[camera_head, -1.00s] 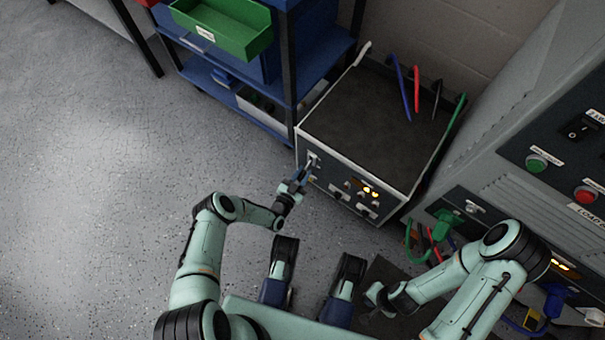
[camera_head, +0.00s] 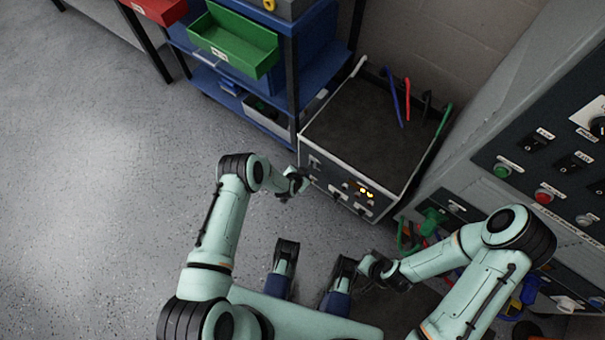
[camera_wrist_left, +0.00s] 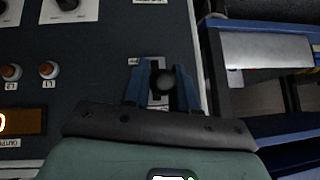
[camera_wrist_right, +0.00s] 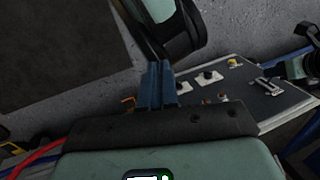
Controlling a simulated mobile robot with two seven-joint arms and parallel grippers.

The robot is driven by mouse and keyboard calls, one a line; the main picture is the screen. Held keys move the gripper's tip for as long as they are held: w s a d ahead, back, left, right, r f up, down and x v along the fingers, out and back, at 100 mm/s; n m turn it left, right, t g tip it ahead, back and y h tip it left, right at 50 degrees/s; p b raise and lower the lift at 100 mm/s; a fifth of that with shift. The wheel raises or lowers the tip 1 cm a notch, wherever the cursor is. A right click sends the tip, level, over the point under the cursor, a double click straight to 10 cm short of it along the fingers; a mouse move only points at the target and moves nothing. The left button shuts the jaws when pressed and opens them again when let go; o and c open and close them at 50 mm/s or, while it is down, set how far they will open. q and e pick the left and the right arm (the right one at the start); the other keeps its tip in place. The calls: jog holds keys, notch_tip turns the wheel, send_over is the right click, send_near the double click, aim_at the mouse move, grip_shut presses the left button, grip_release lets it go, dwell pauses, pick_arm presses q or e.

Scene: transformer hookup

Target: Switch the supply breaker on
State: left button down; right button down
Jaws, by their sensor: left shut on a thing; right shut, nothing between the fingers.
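The supply unit is a dark box with a pale-edged top (camera_head: 375,135) and a control front (camera_head: 340,190). Its breaker has a dark round-ended handle (camera_wrist_left: 161,82) in a slot at one end of the panel. My left gripper (camera_wrist_left: 162,88) is shut on this handle, a blue finger on each side. I cannot tell the handle's on or off position. My right gripper (camera_wrist_right: 160,85) is shut and empty, away from the panel.
The panel has a lit yellow display (camera_head: 365,191), red terminals (camera_wrist_left: 48,70) and knobs (camera_wrist_left: 68,4). A blue shelf (camera_head: 270,122) with a green bin (camera_head: 232,40) stands left of the unit. A grey cabinet (camera_head: 480,150) stands right. Floor at left is clear.

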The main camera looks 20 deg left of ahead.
pick_arm(q)
jog(key=shift+w+d+r+g, duration=0.1)
jog(key=shift+w+r+g, duration=0.1)
jog(key=shift+r+g, duration=0.4)
jog(key=shift+w+r+g+y+b, duration=0.2)
jog(key=shift+g+y+b, duration=0.3)
jog(key=shift+g+b, duration=0.4)
jog(key=shift+r+g+b, duration=0.25)
jog(key=shift+g+b, duration=0.05)
jog(key=shift+g, duration=0.2)
pick_arm(e)
jog(key=shift+t+h, duration=0.3)
jog(key=shift+t, duration=0.3)
jog(key=shift+w+d+f, duration=0.3)
jog(key=shift+w+f, duration=0.15)
jog(key=shift+w, duration=0.15)
jog(key=shift+w+d+f, duration=0.3)
jog(key=shift+w+f, duration=0.2)
jog(key=shift+w, duration=0.1)
jog(key=shift+w+d+f, duration=0.3)
jog(key=shift+w+f, duration=0.15)
jog(key=shift+w, duration=0.15)
pick_arm(q)
jog(key=c, duration=1)
grip_release()
